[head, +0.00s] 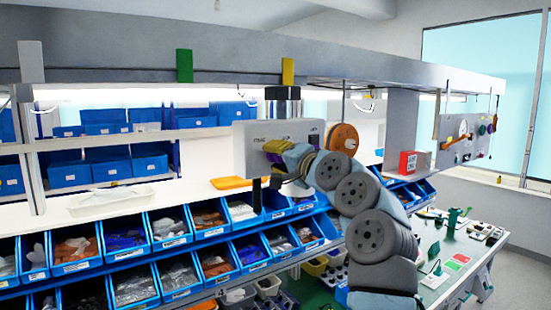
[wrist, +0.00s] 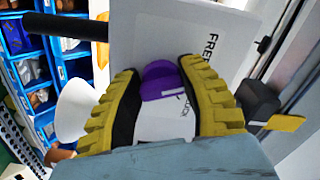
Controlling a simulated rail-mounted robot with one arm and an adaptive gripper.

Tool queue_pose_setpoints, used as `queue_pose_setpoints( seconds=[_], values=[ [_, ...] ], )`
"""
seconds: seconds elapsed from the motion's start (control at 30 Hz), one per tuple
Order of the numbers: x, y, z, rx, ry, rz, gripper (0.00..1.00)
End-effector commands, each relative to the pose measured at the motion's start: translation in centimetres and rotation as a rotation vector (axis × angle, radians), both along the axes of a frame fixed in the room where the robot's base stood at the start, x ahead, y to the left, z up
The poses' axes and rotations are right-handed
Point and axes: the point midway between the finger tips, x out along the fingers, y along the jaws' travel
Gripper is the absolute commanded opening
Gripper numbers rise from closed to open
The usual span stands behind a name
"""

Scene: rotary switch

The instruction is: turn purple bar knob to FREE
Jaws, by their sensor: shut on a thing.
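The purple bar knob (wrist: 160,82) sits on a pale panel (wrist: 135,35) between my yellow-ribbed fingers in the wrist view. My gripper (wrist: 162,76) is shut on it, one finger on each side. A short white mark shows on the knob's right part. The word FREE is printed above right of the knob, and LOCK, partly hidden, lies below right. In the head view my gripper (head: 277,152) is at the front of the panel box (head: 250,140).
Blue bins (head: 165,228) with parts fill the shelves below and left. A dark bar (wrist: 65,27) sticks out left of the panel in the wrist view. A dark knob with a yellow tab (wrist: 285,123) is at right. An orange disc (head: 342,138) is behind my wrist.

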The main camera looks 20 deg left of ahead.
Motion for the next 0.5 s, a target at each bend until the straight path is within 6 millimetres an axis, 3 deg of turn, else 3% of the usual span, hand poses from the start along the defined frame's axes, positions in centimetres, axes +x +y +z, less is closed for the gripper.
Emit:
queue_pose_setpoints(
  seconds=[0.5],
  values=[
    [0.04,0.24,-0.39,-0.180,-0.254,0.005,0.04]
  ],
)
